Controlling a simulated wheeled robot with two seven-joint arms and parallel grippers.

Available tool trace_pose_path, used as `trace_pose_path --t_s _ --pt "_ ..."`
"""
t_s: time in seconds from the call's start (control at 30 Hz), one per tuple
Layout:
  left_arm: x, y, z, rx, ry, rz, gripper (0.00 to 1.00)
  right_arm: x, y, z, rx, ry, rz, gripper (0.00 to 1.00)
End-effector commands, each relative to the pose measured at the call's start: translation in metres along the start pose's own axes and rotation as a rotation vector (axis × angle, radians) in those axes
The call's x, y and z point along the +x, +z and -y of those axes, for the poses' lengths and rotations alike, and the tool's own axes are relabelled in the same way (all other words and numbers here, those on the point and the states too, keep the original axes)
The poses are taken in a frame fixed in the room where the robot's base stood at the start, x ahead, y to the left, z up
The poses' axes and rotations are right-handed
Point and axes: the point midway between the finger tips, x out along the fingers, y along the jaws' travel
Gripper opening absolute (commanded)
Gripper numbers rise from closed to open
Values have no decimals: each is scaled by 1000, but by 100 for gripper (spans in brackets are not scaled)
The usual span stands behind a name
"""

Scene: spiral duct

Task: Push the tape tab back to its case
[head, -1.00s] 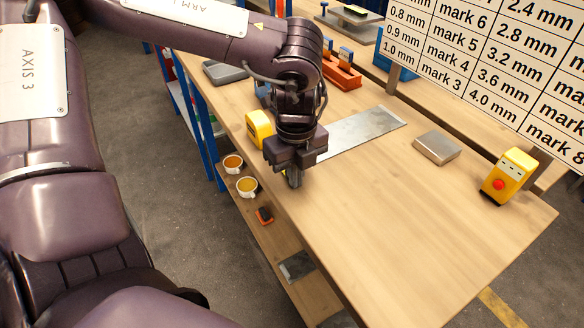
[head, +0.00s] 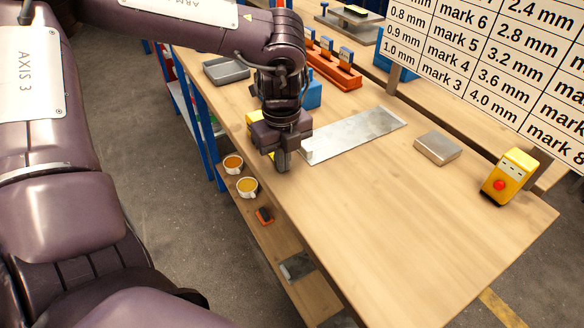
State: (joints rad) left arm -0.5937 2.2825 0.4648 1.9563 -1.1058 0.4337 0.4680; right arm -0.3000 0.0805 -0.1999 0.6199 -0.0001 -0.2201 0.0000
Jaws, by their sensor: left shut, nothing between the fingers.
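The yellow tape case (head: 254,117) stands near the left edge of the workbench, mostly hidden behind my left gripper. I cannot make out the tape tab clearly; the gripper covers that area. My left gripper (head: 282,162) points down, shut and empty, in front of the case and just left of the near end of a flat grey metal sheet (head: 355,134). I cannot tell whether its fingertips touch anything. My right gripper is not in view.
A metal block (head: 438,148) and a yellow device with a red button (head: 508,177) stand to the right. An orange rack (head: 335,70) and grey tray (head: 226,70) are behind. Cups (head: 247,187) sit on the lower shelf. The bench's front is clear.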

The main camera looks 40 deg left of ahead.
Motion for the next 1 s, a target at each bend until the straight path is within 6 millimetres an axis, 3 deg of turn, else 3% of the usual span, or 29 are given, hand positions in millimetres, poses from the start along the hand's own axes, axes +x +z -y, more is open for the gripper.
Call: trace_pose_path --t_s 0.9,1.0 --pt "3 49 -2 -6 6 5 0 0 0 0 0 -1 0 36" --pt "2 47 -2 -5 6 4 0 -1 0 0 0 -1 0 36"
